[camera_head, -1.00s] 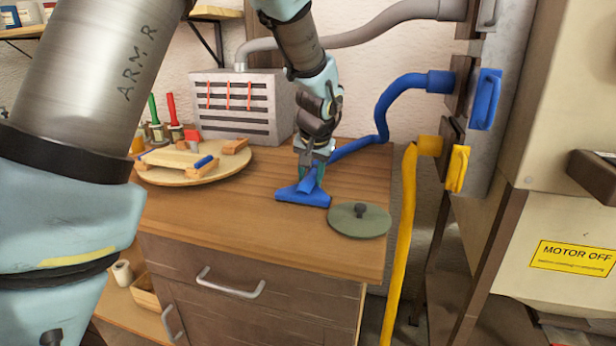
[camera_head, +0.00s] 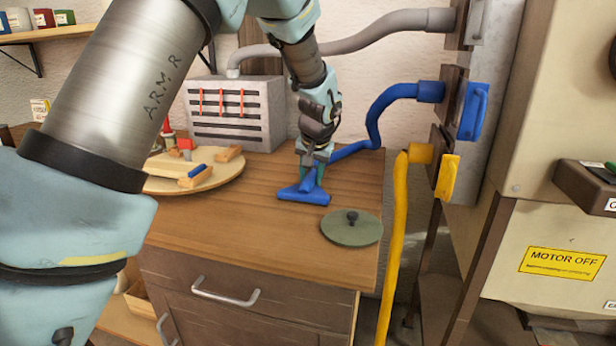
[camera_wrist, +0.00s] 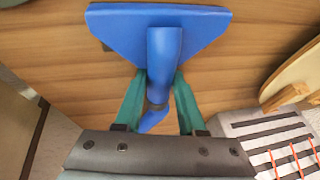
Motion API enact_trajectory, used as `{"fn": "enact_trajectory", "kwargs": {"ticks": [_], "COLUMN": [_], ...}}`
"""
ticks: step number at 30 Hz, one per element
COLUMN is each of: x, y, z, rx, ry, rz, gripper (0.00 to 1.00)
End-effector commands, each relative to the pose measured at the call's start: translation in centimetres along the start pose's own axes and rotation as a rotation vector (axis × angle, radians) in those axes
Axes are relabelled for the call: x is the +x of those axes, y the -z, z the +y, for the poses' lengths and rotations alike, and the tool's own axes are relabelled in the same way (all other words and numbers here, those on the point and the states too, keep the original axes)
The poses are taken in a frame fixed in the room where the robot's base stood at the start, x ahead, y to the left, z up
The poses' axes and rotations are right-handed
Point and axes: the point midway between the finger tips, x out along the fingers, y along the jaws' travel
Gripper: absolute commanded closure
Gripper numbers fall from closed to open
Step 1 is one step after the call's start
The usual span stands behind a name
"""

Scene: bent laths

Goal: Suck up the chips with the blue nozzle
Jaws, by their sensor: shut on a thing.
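The blue nozzle (camera_head: 303,193) is at the wooden bench top, its wide flat head low over or on the wood. It also fills the upper middle of the wrist view (camera_wrist: 165,40). My gripper (camera_head: 311,172) is shut on the nozzle's neck, with one green finger on each side in the wrist view (camera_wrist: 160,88). A blue hose (camera_head: 374,115) runs from the nozzle up to a blue port on the grey duct, beside a blue handle (camera_head: 473,112). I cannot make out any chips on the bench.
A green round lid with a dark knob (camera_head: 352,230) lies right of the nozzle. A round wooden board (camera_head: 215,182) with wooden parts is at left. A slatted grey box (camera_head: 235,112) stands behind. A yellow hose (camera_head: 394,240) hangs right of the bench. Bare wood (camera_head: 255,225) lies in front.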

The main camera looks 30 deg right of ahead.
Motion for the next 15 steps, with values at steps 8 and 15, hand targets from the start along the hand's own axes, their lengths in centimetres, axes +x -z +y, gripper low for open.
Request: {"fn": "enact_trajectory", "kwargs": {"ticks": [8, 15], "x": [-0.2, -0.6], "y": [0.1, -1.4], "z": [1.8, 1.9], "rx": [0.001, 0.0], "ry": [0.0, 0.0], "rz": [0.001, 0.001], "gripper": [1.0, 1.0]}}
